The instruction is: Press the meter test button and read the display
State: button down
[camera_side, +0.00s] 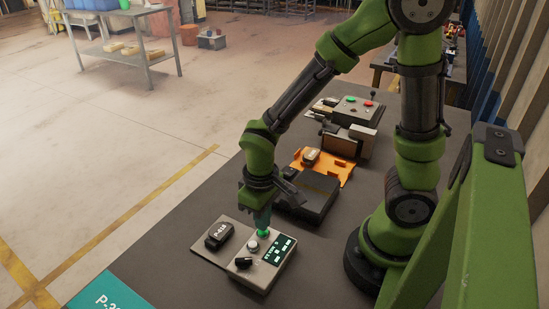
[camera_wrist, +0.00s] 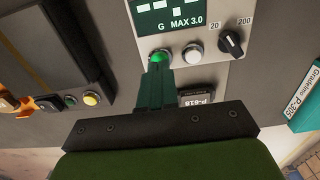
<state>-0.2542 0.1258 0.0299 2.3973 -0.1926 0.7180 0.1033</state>
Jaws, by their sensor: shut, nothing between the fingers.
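The grey meter (camera_side: 258,279) sits on the near end of the dark bench. Its dark display (camera_side: 280,249) is lit with pale characters too small to read. In the wrist view the display (camera_wrist: 175,22) is cropped, with white segments above "G MAX 3.0". A lit green button (camera_wrist: 158,55), a white button (camera_wrist: 193,52) and a black knob (camera_wrist: 231,42) marked 20 and 200 line the panel. My gripper (camera_wrist: 159,67) is shut and empty, pointing down, its tips at the green button. I cannot tell whether they press it. The tips also show in the side view (camera_side: 262,222).
A black block labelled P-618 (camera_side: 219,235) lies beside the meter. A dark box (camera_side: 308,198), an orange fixture (camera_side: 323,168) and a control box with red and green buttons (camera_side: 358,110) stand farther back. A teal P-30-something panel (camera_side: 108,293) is at the front.

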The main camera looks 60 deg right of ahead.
jog(key=shift+f, duration=0.85)
jog(key=shift+r, duration=3.55)
jog(key=s+d+r+m+t+y, duration=0.1)
jog(key=d+r+m+t, duration=0.1)
jog(key=r, duration=0.5)
jog(key=s+d+r+m+t+y, duration=0.1)
jog(key=d+r+m+t, duration=0.1)
jog(key=r+t, duration=0.3)
jog(key=shift+d+r, duration=0.15)
jog(key=shift+r, duration=0.7)
